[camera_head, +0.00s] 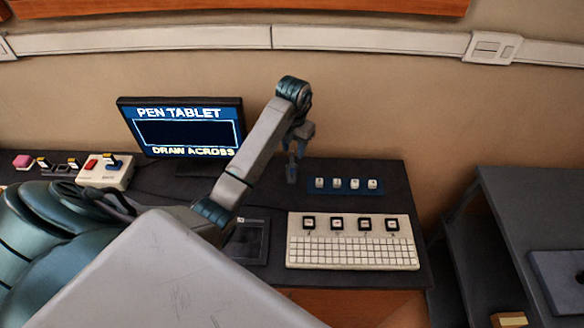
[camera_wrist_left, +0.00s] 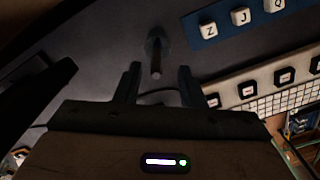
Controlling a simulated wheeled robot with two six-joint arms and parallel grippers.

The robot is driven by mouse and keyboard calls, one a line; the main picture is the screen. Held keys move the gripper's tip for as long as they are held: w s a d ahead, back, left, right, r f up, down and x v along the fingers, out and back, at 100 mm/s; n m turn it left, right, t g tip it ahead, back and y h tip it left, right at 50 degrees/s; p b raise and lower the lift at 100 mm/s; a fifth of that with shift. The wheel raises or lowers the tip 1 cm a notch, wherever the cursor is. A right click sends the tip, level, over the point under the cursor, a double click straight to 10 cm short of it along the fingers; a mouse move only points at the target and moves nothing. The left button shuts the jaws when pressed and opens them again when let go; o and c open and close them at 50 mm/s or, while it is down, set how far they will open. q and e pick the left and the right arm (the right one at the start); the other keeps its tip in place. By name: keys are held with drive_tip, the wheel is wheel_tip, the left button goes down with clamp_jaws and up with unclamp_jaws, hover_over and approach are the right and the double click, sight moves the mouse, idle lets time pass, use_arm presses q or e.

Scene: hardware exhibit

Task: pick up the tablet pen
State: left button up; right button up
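The tablet pen (camera_wrist_left: 156,62) shows in the left wrist view as a short dark stick with a brownish tip, standing in a small round grey holder (camera_wrist_left: 155,40). My left gripper (camera_wrist_left: 159,76) is open, its two dark fingers on either side of the pen's near end, with gaps between. I cannot tell how deep the pen lies between them. In the head view, my left gripper (camera_head: 298,142) points down above the desk, behind the dark tablet (camera_head: 247,246); the pen is hard to make out there. My right gripper is not in view.
A monitor (camera_head: 183,130) reading "PEN TABLET" stands left of my arm. A blue strip with several keycaps (camera_head: 345,186) and a white keyboard (camera_head: 350,240) lie to the right. A control box (camera_head: 105,171) stands at the left. Another dark table (camera_head: 535,190) is at the far right.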

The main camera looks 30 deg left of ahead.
sight(292, 158)
use_arm(q)
drive_tip(key=f+b, duration=0.3)
drive_tip(key=f, duration=0.2)
drive_tip(key=shift+s+a+b, duration=0.15)
drive_tip(key=shift+a+b, duration=0.05)
drive_tip(key=shift+b, duration=0.15)
drive_tip(key=shift+r, duration=0.1)
drive_tip(key=shift+c, duration=0.5)
clamp_jaws()
